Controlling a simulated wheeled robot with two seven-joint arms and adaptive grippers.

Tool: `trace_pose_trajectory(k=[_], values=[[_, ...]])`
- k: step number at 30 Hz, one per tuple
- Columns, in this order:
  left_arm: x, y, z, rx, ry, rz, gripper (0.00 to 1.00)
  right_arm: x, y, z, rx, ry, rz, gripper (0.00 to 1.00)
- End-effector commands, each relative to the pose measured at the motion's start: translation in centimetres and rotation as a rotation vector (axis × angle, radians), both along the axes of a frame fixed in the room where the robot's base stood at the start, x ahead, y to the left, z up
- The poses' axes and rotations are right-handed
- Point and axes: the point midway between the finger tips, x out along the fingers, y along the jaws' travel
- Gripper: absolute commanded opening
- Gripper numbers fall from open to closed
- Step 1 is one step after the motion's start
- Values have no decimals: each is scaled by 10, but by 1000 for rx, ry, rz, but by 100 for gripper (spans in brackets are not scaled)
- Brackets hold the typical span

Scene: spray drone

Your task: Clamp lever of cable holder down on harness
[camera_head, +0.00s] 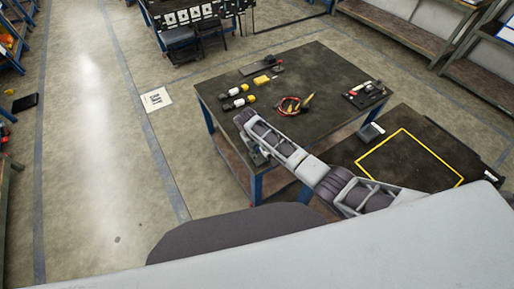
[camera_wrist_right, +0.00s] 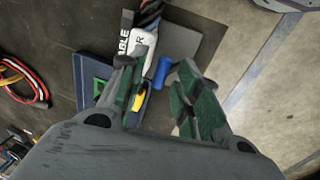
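In the right wrist view, the cable holder is seen close from above as a blue-edged base (camera_wrist_right: 84,72) with a label reading "ABLE". A blue cylindrical handle (camera_wrist_right: 162,73), which looks like its lever, lies between my right gripper's fingers. A white part marked "R" (camera_wrist_right: 143,42) and a dark, partly orange cable bundle (camera_wrist_right: 151,12), apparently the harness, are just beyond. My right gripper (camera_wrist_right: 157,68) is open, with green pads apart; contact with the handle cannot be told. In the head view my right gripper (camera_head: 257,156) is at the table's near edge and hides the holder. My left gripper is not in view.
The dark table (camera_head: 325,68) carries a red and yellow cable coil (camera_head: 293,104), black-and-white connectors (camera_head: 238,97), a yellow block (camera_head: 262,79) and a tool group (camera_head: 365,93). A lower table with a yellow outline (camera_head: 410,160) stands at right. Open floor (camera_head: 95,130) lies left.

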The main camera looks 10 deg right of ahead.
Motion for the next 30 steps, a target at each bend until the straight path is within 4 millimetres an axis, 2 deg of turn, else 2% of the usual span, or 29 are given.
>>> trace_pose_trajectory(k=[1, 8, 9, 17, 30], values=[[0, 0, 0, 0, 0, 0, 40, 0, 0, 0, 0, 0, 0, 31], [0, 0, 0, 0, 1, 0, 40, 0, 0, 0, 0, 0, 0, 1], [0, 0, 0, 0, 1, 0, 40, 0, 0, 0, 0, 0, 0, 0], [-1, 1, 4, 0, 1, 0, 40, 1, -3, -1, 24, 12, -2, 0], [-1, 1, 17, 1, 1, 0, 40, 5, -16, -7, 210, 80, -3, 0]])
